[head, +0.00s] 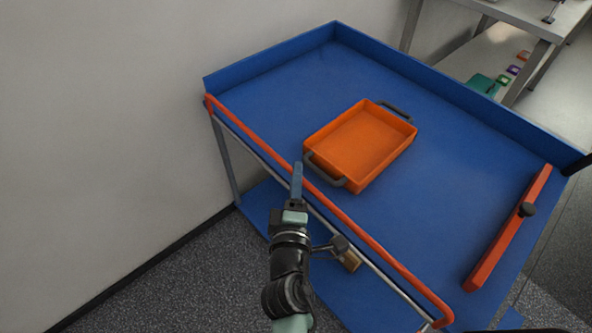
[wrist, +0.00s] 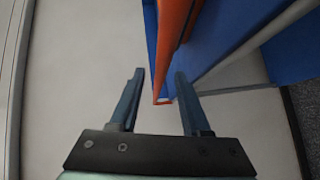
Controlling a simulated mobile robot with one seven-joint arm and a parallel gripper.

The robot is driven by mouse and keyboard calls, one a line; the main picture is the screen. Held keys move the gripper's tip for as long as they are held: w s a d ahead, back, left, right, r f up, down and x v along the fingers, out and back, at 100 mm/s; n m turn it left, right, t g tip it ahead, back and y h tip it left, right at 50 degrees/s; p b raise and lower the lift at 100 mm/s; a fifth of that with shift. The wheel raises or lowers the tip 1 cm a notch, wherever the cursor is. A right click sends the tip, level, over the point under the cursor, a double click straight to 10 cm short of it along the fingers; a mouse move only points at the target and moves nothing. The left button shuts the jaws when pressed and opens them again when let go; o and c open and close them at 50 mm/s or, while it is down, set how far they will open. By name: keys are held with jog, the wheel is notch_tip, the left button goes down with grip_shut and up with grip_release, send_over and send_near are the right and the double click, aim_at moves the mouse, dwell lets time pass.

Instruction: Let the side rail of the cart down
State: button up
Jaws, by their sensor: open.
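The cart (head: 270,80) has a blue top with raised walls at the back and far side. Its orange side rail (head: 340,208) runs along the near-left edge, with a short bent part at each end. My gripper (head: 297,182) is at this rail, near its middle, fingers apart. In the wrist view the rail (wrist: 172,45) runs away from me and shows between the two open fingertips (wrist: 160,74). I cannot tell whether either finger touches it. My gripper hides a small part of the rail and cart edge in the head view.
An orange tray (head: 358,143) with dark handles stands on the cart top, close behind the rail. A red bar (head: 508,232) with a black knob lies along the right end. A brown block (head: 350,261) shows below. A pale wall (head: 100,120) stands left; grey floor lies between.

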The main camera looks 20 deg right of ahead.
jog(key=shift+x, duration=1.1)
grip_shut()
dwell(0.7)
